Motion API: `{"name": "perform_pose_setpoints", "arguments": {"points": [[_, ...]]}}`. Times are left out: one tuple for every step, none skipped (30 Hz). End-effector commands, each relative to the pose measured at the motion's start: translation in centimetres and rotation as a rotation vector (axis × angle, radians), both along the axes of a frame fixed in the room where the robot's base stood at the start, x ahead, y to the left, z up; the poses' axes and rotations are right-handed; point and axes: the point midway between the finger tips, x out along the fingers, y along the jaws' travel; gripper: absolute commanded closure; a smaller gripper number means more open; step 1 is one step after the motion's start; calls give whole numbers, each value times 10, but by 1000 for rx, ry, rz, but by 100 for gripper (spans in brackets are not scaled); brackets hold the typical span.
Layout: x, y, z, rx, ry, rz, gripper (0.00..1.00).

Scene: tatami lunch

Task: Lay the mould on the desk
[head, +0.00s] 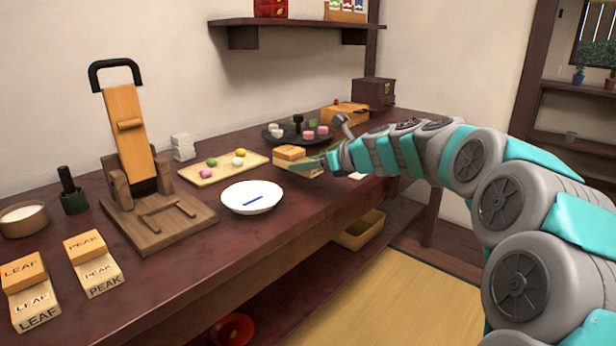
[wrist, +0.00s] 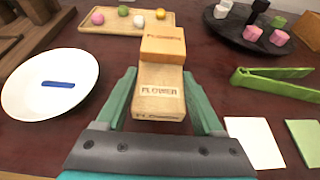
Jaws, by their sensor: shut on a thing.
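The wooden mould marked FLOWER (wrist: 158,98) lies lengthwise between the fingers of my gripper (wrist: 160,76), which is shut on its sides. Its upper block is darker orange, its lower part pale. In the head view the mould (head: 290,153) is at the far middle of the dark desk (head: 262,246), with my gripper (head: 312,163) at its right. It is low over the desk or touching it; I cannot tell which. Two more moulds, marked LEAF (head: 32,300) and PEAK (head: 98,272), stand at the desk's near left.
A white plate with a blue strip (head: 250,208) is left of the held mould. A board of coloured sweets (head: 215,174) and a dark round tray (head: 270,138) are behind it. Green tongs (wrist: 275,84) and a white card (wrist: 254,140) are at right. A wooden press (head: 150,240) stands left.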

Motion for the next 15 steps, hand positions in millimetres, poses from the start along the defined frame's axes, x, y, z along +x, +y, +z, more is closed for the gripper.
{"name": "perform_pose_setpoints", "arguments": {"points": [[1,0,-1,0,0,0,88],[1,0,-2,1,1,0,88],[1,0,-5,1,1,0,88],[1,0,-8,2,1,-1,88],[1,0,-12,2,1,-1,88],[1,0,-17,1,1,-1,88],[1,1,-22,1,1,-1,88],[1,1,-26,1,2,0,88],[0,1,-32,1,3,1,88],[0,1,-35,1,3,1,88],[0,1,-36,1,3,1,88],[0,1,-37,1,3,1,88],[0,1,-36,1,1,1,88],[0,0,-36,0,0,1,88],[0,0,-35,0,0,1,88]]}}
